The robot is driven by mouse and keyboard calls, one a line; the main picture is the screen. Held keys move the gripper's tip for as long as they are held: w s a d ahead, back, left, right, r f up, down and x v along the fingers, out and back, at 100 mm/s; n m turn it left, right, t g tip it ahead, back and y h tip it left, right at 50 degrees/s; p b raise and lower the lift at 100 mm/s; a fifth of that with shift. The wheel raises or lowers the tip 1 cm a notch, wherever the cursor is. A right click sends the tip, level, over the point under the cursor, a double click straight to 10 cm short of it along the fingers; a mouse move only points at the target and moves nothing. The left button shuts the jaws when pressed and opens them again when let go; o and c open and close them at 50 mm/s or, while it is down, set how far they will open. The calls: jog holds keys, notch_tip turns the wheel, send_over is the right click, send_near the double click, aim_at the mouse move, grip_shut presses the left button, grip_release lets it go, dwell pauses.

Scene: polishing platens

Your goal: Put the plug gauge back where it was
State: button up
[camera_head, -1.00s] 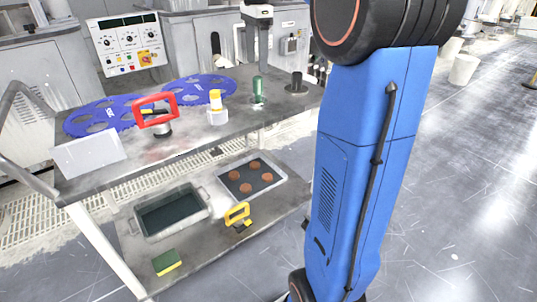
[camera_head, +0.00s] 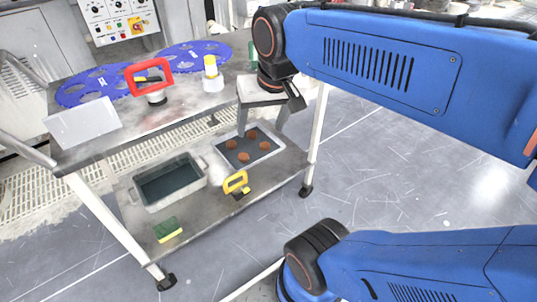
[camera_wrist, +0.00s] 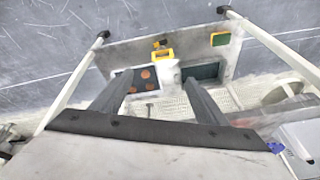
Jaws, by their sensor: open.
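I cannot tell for sure which thing is the plug gauge. A green upright cylinder (camera_head: 251,50) on the cart's top shows only as a sliver in the head view, behind my arm. My gripper (camera_head: 261,134) is open and empty, pointing down near the cart's right end. In the wrist view its two fingers (camera_wrist: 156,80) are spread, with nothing held between them. Beyond them the lower shelf shows, with a yellow-handled tool (camera_wrist: 162,54), which also stands on that shelf in the head view (camera_head: 236,184).
The cart top (camera_head: 185,112) holds a red-handled tool (camera_head: 150,80), a yellow-capped white bottle (camera_head: 210,72), blue perforated discs (camera_head: 90,88) and a white panel (camera_head: 82,124). Below are a grey bin (camera_head: 168,182), a tray with brown discs (camera_head: 262,142) and a sponge (camera_head: 168,230).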

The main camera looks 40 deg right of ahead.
jog(key=s+a+f+n, duration=0.1)
jog(key=s+f+n, duration=0.2)
jog(key=f, duration=0.3)
jog(key=shift+s+a+n+t, duration=0.15)
jog(key=shift+s+n+t, duration=0.2)
jog(key=shift+s, duration=0.55)
